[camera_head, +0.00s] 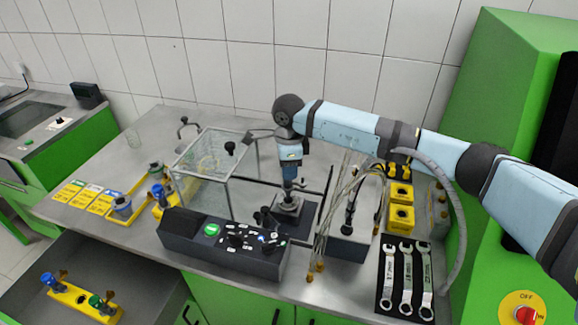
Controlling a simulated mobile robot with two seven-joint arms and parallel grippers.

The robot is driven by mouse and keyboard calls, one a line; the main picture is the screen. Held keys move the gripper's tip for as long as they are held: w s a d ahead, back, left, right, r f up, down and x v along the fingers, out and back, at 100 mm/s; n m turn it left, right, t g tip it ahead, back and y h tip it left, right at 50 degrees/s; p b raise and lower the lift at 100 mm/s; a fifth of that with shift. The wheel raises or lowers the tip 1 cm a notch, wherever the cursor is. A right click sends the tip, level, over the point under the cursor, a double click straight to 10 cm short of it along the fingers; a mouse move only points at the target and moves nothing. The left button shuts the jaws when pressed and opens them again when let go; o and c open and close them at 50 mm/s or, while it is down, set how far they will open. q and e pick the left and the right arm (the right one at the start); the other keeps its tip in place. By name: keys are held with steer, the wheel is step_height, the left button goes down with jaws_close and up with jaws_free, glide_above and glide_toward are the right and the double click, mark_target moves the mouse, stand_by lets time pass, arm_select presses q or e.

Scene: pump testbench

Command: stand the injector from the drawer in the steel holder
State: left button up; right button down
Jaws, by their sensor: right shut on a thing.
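My right gripper (289,168) reaches down from the arm coming in from the right. It is shut on the injector (288,187), a small upright part that shows only as a thin dark piece below the jaws. The steel holder (290,207), a grey block on a dark plate, is directly under it. The injector's lower end meets the holder in the picture; I cannot tell whether it is seated in it. The open drawer (30,290) at lower left holds a yellow rack (80,302) with a blue-topped and a green-topped injector. My left gripper is not in view.
A black control box (222,245) with a green button stands in front of the holder. A clear glass-walled case (205,195) is to its left. Hoses and a dark unit (345,245) stand close on the right. Wrenches (405,275) lie at the front right.

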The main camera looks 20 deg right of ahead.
mark_target(289, 186)
steer(key=shift+f+b, duration=0.75)
steer(key=shift+f, duration=0.35)
steer(key=shift+f, duration=0.3)
steer(key=shift+f+b, duration=0.55)
steer(key=shift+b, duration=0.2)
steer(key=shift+f+b, duration=0.35)
steer(key=shift+f, duration=0.1)
stand_by(0.4)
steer(key=c, duration=0.7)
jaws_free()
steer(key=shift+r, duration=0.1)
